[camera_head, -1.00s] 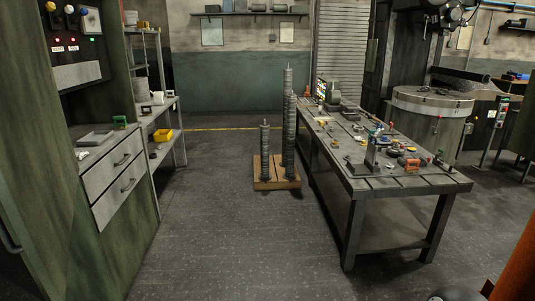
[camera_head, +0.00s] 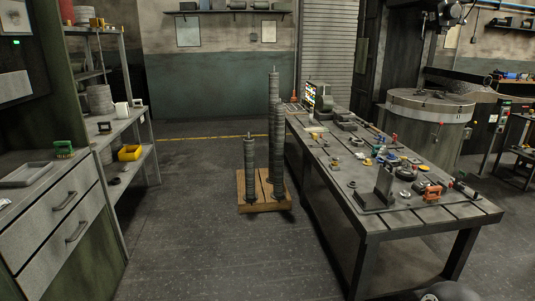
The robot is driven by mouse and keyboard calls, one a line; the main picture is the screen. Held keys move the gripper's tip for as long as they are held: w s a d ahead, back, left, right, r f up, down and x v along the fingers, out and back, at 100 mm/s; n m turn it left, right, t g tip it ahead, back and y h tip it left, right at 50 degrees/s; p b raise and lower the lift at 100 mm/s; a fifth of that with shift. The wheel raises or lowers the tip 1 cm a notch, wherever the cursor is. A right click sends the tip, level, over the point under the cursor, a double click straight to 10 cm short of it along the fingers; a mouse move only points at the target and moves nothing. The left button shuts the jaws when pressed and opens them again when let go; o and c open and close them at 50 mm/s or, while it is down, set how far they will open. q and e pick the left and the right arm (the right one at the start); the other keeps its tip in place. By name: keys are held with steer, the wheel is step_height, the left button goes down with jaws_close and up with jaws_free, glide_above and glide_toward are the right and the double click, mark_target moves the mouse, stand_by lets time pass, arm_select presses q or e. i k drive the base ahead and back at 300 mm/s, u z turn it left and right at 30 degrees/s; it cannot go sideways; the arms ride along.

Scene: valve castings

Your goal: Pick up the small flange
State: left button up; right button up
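A metal workbench (camera_head: 440,213) stands on the right with several small parts spread over its top. Among them are a dark round part (camera_head: 404,173) and a small ring-like part (camera_head: 404,195) near the front end. Which of these is the small flange I cannot tell at this size. Neither gripper shows; only a dark rounded piece, probably mine, is at the bottom edge right of the middle.
A wooden pallet (camera_head: 250,203) with tall stacks of discs (camera_head: 275,140) stands on the floor left of the bench. A cabinet with drawers (camera_head: 62,215) and shelves with a yellow bin (camera_head: 130,153) line the left.

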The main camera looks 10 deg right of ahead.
mark_target(353, 185)
steer(key=u, duration=0.05)
steer(key=i, duration=2.3)
steer(key=z, duration=1.05)
steer(key=i, duration=1)
